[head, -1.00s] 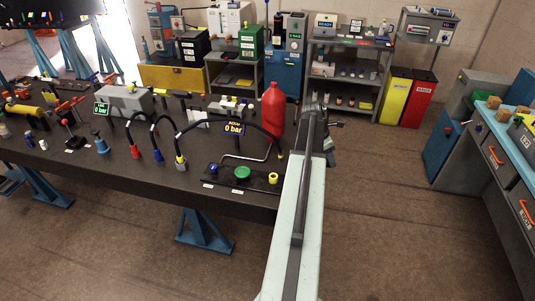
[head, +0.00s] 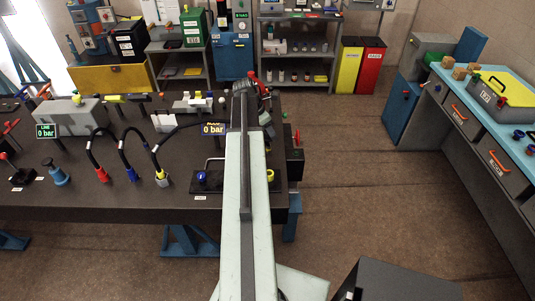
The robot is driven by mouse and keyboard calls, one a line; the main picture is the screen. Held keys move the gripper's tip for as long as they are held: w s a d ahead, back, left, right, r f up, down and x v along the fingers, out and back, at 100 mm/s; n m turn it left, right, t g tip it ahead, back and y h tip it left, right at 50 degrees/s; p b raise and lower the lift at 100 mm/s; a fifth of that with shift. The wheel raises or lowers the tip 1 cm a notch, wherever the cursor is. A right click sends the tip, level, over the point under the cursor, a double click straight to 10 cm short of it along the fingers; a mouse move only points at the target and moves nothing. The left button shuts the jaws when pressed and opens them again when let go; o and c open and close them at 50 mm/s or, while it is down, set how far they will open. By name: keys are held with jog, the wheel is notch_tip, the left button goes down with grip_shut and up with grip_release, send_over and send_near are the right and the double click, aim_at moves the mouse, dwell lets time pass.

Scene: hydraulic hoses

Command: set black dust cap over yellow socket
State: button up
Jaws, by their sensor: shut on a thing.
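The yellow socket (head: 270,175) is a small yellow ring at the right end of the dark plate, just right of my arm, which covers part of that plate. My gripper (head: 266,112) is a dark shape at the far end of my pale arm, above the table's back right part and beyond the yellow socket in the picture. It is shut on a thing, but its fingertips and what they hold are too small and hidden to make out. I cannot pick out the black dust cap. A blue socket (head: 201,177) shows left of my arm.
The dark table (head: 110,205) carries hoses (head: 125,150), a grey block (head: 75,110) and a "0 bar" display (head: 46,130). A red object (head: 253,78) is mostly hidden behind my arm's end. Floor is open to the right, before a drawer bench (head: 470,125).

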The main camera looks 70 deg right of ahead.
jog(key=m+b, duration=0.2)
jog(key=b, duration=0.1)
send_over(269, 172)
notch_tip(269, 172, down, 4)
jog(key=shift+s+a+r+g+y, duration=0.2)
jog(key=shift+a+r+g+y, duration=0.1)
jog(key=shift+a, duration=0.25)
jog(key=shift+m, duration=0.3)
notch_tip(269, 172, down, 6)
jog(key=b, duration=0.6)
jog(key=shift+f+b, duration=2.2)
jog(key=shift+b, duration=0.05)
jog(key=o, duration=1.4)
